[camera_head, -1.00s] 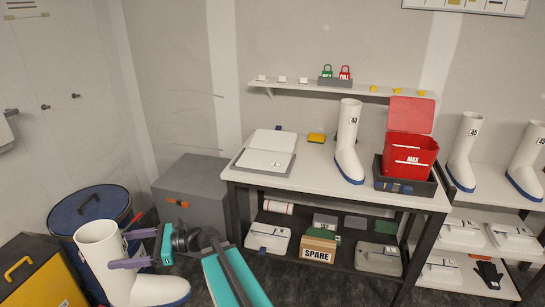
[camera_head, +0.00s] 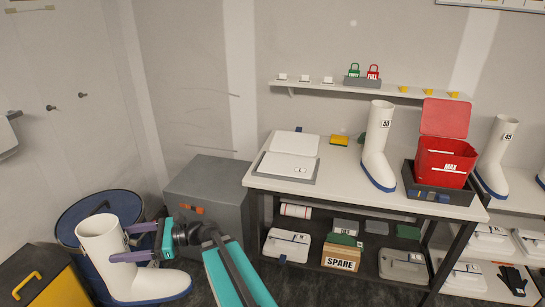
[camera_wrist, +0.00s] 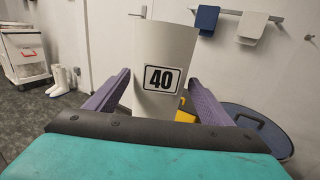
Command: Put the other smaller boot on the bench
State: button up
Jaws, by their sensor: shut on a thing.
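A white boot (camera_head: 112,258) with a blue sole is upright at the lower left in the head view, off the bench. My gripper (camera_head: 122,244) is shut on its shaft, with purple fingers on either side. In the wrist view the boot shaft (camera_wrist: 163,62) stands between the fingers and bears a "40" label. The bench (camera_head: 335,193) has a white top.
A red open box (camera_head: 443,163) marked MAX sits in a dark tray on the bench's right. A grey lidded tray (camera_head: 287,168) lies on the left. The bench top's front middle is bare. A grey cabinet (camera_head: 208,190), blue-lidded drum (camera_head: 70,215) and yellow-handled case (camera_head: 50,290) crowd the lower left.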

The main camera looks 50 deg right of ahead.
aim_at(343, 171)
jog(key=z, duration=0.05)
jog(key=i, duration=0.8)
jog(key=z, duration=1.35)
